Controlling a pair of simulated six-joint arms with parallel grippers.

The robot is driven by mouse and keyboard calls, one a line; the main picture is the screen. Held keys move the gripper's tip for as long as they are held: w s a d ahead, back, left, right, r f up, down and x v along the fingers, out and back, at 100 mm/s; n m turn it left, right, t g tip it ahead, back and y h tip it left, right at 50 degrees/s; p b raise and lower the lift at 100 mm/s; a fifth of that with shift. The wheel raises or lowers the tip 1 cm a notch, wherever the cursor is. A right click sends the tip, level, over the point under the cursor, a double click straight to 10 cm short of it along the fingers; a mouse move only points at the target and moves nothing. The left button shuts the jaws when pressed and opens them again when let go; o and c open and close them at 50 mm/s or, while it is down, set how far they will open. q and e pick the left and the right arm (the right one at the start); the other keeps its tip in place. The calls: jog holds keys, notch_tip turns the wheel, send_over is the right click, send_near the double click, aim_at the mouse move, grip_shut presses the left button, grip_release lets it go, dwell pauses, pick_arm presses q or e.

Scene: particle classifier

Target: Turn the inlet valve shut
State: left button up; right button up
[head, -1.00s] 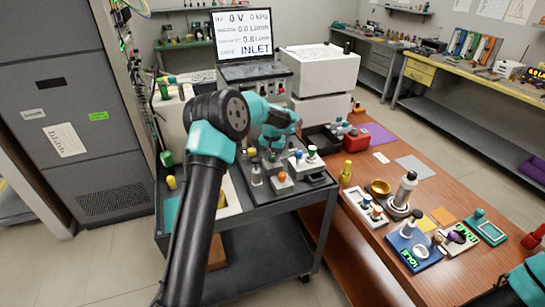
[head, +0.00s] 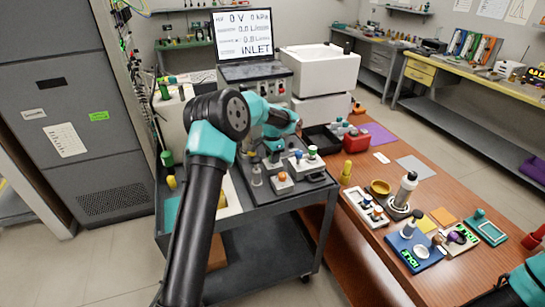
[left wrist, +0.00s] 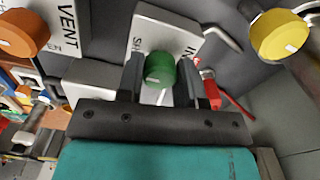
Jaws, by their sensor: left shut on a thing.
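The inlet valve is a green round knob (left wrist: 160,70) with a pale mark. It stands on a white plate (left wrist: 172,30) whose lettering, starting "IN" and "SH", is partly covered. My left gripper (left wrist: 160,82) has one dark finger on each side of the knob and is shut on it. In the head view my left gripper (head: 272,143) is over the back of the cart's panel, and the arm hides the knob there. The monitor (head: 245,38) reads "INLET" on its bottom line. My right gripper is not in view; only teal arm shows at the lower right corner.
An orange knob (left wrist: 22,35) with a "VENT" plate (left wrist: 66,22) is left of the gripper. A yellow knob (left wrist: 280,35) and a red part (left wrist: 211,92) are to its right. A white box (head: 318,72) stands behind. The wooden table (head: 345,235) holds several small items.

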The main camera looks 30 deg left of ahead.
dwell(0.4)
pick_arm(q)
jog(key=o, duration=0.9)
jog(key=shift+r, duration=0.1)
notch_tip(320, 180, up, 17)
jog(key=shift+r, duration=0.15)
dwell(0.4)
